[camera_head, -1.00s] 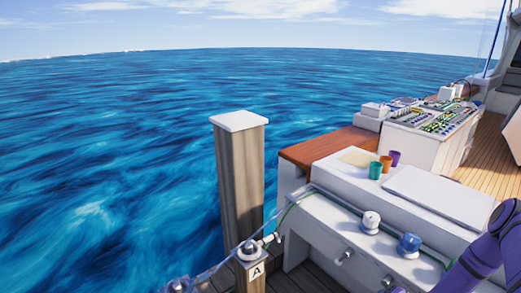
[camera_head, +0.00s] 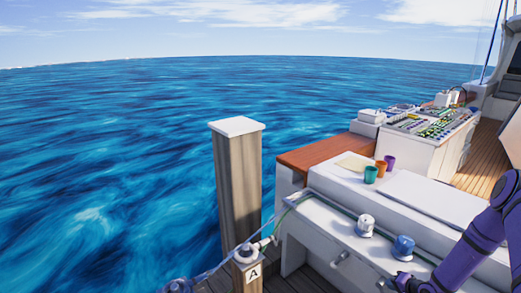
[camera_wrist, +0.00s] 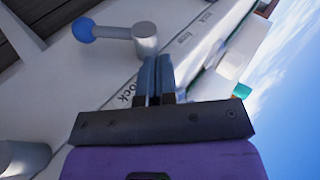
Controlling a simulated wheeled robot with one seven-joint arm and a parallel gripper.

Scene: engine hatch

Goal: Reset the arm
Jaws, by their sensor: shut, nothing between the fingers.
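My purple arm comes in from the lower right of the head view, and my gripper (camera_head: 398,283) shows dark and small at the bottom edge. In the wrist view my gripper (camera_wrist: 157,62) has its two dark fingers together, with nothing between them. Just beyond the fingertips in that view is a lever with a grey cylindrical hub (camera_wrist: 145,40) and a blue ball knob (camera_wrist: 83,30). The hub looks close to the fingertips, but I cannot tell whether they touch. Printed lettering, including "lock", lies on the white surface beside the fingers.
The white deck box has a white knob (camera_head: 365,225) and a blue knob (camera_head: 403,247). Behind them stand teal (camera_head: 370,174), orange (camera_head: 380,168) and purple (camera_head: 390,162) cups. A wooden post (camera_head: 238,180) stands left, with a control console (camera_head: 430,130) farther back.

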